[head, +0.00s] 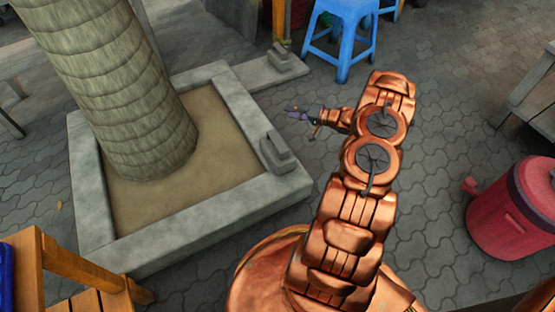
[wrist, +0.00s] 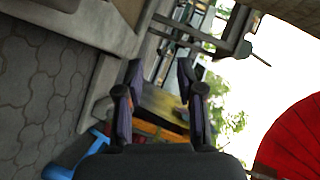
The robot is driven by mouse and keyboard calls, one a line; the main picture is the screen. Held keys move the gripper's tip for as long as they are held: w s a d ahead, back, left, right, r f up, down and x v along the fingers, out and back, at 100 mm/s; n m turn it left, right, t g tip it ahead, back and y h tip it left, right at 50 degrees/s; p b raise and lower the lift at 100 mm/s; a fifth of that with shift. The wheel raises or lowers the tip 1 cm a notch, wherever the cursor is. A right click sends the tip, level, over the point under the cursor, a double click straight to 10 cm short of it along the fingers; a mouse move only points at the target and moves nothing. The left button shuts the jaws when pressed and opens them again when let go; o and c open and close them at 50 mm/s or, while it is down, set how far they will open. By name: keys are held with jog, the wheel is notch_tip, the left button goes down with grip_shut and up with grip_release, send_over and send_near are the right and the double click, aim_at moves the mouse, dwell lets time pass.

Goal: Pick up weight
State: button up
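Two grey, stepped blocks are in the head view, and either could be the weight. The nearer grey block (head: 277,153) sits on the right rim of the planter. The farther grey block (head: 284,60) sits on a low concrete ledge behind it. My gripper (head: 298,114) is between the two blocks in the picture, apart from both as far as I can tell. In the wrist view my gripper (wrist: 160,78) has its two dark fingers spread with nothing held between them. Neither block can be made out clearly in the wrist view.
A square concrete planter (head: 90,218) surrounds a thick trunk (head: 115,85). A blue stool (head: 342,35) stands at the back, and a red bin (head: 505,212) at the right. A wooden seat (head: 85,265) is at the lower left. The paving (head: 440,125) between is clear.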

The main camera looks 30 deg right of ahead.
aim_at(278, 141)
jog(key=s+a+f+y+b, duration=0.1)
jog(key=s+f, duration=0.1)
jog(key=f, duration=0.1)
jog(key=s+a+f+m+y+b, duration=0.1)
jog(key=s+a+f, duration=0.1)
jog(key=s+f, duration=0.1)
jog(key=s+a+f+y+b, duration=0.2)
jog(key=s+f, duration=0.1)
jog(key=shift+s+m+t, duration=0.15)
jog(key=shift+m+t, duration=0.15)
jog(key=shift+b+x, duration=0.4)
jog(key=shift+x, duration=0.4)
jog(key=b+x, duration=0.1)
jog(key=x, duration=0.2)
jog(key=b+x, duration=0.1)
jog(key=shift+w+d+f+b, duration=0.2)
jog(key=shift+w+b, duration=0.15)
jog(key=shift+w, duration=0.2)
jog(key=shift+w+a, duration=0.25)
jog(key=shift+a, duration=0.05)
jog(key=shift+r, duration=0.1)
grip_shut()
